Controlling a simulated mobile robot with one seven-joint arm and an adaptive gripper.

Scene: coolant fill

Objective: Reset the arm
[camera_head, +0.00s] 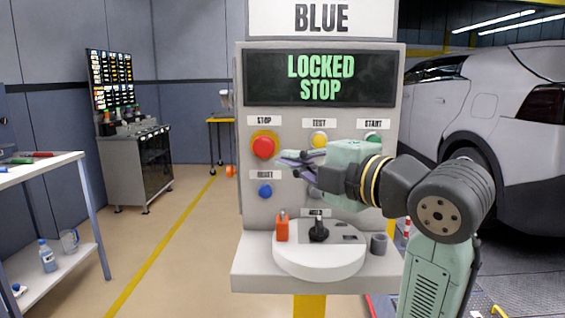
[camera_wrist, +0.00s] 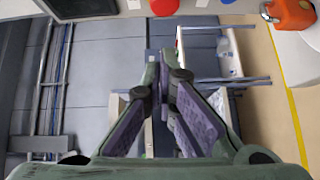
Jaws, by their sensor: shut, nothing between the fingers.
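My gripper (camera_head: 290,160) is raised in front of the control panel (camera_head: 222,0) in the head view, pointing left. Its fingertips are just below and right of the red stop button (camera_head: 263,147); I cannot tell whether they touch the panel. In the wrist view my gripper (camera_wrist: 162,75) shows its fingers together with nothing between them. The sign above reads BLUE and the screen (camera_head: 320,78) reads LOCKED STOP. The yellow test button (camera_head: 319,140), green start button (camera_head: 373,138) and blue reset button (camera_head: 265,191) show. My arm partly hides the panel's middle.
A white round plate (camera_head: 318,262) on the panel's shelf holds a red-orange container (camera_head: 282,228) and a black knob (camera_head: 318,232). A grey cup (camera_head: 379,244) stands beside it. A grey car (camera_head: 500,100) is at right, a white-topped workbench (camera_head: 35,168) at left. Floor at left is clear.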

